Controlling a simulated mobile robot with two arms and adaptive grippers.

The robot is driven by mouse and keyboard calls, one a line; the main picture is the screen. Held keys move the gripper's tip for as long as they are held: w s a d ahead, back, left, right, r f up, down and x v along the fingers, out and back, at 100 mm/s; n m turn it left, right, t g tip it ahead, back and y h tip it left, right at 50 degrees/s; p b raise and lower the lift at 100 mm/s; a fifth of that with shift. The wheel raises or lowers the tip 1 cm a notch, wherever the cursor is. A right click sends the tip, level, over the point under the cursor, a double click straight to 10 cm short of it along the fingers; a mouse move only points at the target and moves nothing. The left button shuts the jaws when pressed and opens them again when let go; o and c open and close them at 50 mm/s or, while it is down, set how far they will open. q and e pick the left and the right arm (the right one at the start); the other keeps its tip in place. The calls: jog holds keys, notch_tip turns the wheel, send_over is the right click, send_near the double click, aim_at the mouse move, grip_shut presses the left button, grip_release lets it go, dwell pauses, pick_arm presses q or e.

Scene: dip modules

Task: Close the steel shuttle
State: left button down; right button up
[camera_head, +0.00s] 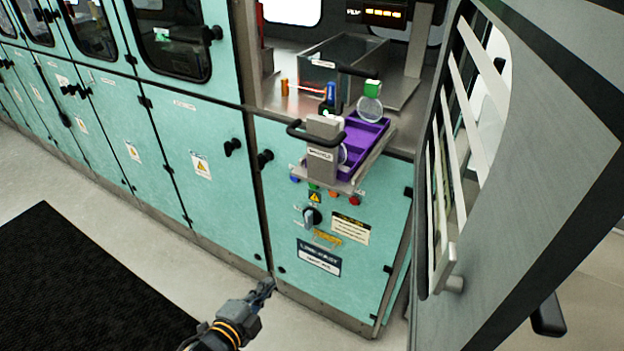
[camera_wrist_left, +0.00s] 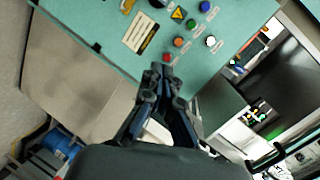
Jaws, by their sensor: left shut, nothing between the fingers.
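The steel shuttle (camera_head: 322,158) is a metal drawer with a dark handle (camera_head: 312,131) on its upright front plate. In the head view it stands pulled out from the station's opening, over the cabinet's front edge. A purple tray (camera_head: 362,134) sits on it, with round clear discs near it. My left gripper (camera_head: 268,286) is shut and empty, low in front of the cabinet, below and to the left of the shuttle and apart from it. In the left wrist view its closed fingers (camera_wrist_left: 161,72) point at the teal button panel. My right gripper is out of sight.
The teal cabinet front (camera_head: 340,215) carries a knob (camera_head: 312,216) and several coloured buttons below the shuttle. A large slatted door (camera_head: 520,180) stands open at the right. A steel box (camera_head: 345,55) is inside the station. The floor at left, with a black mat (camera_head: 80,290), is clear.

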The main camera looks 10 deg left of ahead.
pick_arm(q)
jog(key=s+d+r+m+t+h+p, duration=0.1)
jog(key=d+r+m+t, duration=0.1)
jog(key=r, duration=0.8)
jog(key=s+d+r+m+t+h+p, duration=0.1)
jog(key=d+r+m+h, duration=0.15)
jog(key=r, duration=0.75)
jog(key=p, duration=0.5)
send_near(319, 185)
jog(key=shift+y, duration=0.35)
jog(key=x, duration=0.7)
jog(key=shift+d+r, duration=0.1)
jog(key=shift+d, duration=0.15)
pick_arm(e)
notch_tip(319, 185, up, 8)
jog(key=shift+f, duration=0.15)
